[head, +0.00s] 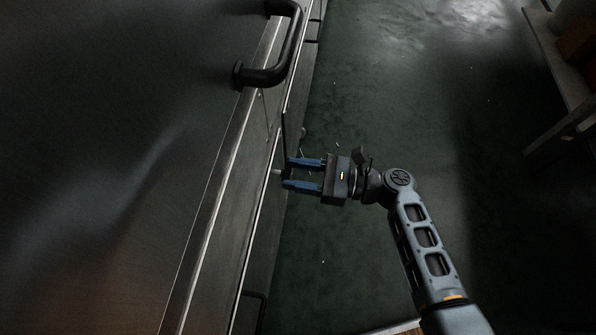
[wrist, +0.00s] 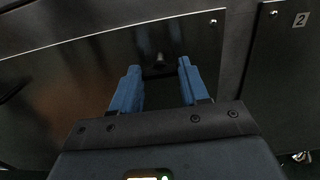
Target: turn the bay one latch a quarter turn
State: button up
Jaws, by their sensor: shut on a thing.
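The latch (wrist: 160,60) is a small dark piece with a round knob on the panel (wrist: 75,85) left of the plate marked 2. It sits between the tips of my gripper's two blue fingers in the wrist view (wrist: 158,69). My gripper (head: 287,173) reaches left to the cabinet front in the head view, its fingers spaced apart and shut on the latch. The latch is dark, so its turn angle is hard to read. No number shows on this panel.
A panel with a number 2 plate (wrist: 301,20) is to the right in the wrist view. A black handle (head: 277,65) juts from the cabinet above my gripper in the head view. The dark floor (head: 430,110) is open; a bench (head: 562,75) stands far right.

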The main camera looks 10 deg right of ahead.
jog(key=shift+s+f+n+b, duration=0.1)
jog(key=shift+n+b, duration=1.75)
jog(key=shift+n, duration=2.55)
jog(key=shift+s+f+n+b, duration=0.1)
jog(key=shift+n+b, duration=1.7)
jog(key=shift+n, duration=2.9)
jog(key=o, duration=1.1)
jog(key=shift+c, duration=0.2)
jog(key=shift+r, duration=0.1)
jog(key=p+v, duration=0.1)
jog(key=v, duration=0.6)
jog(key=shift+d, duration=0.3)
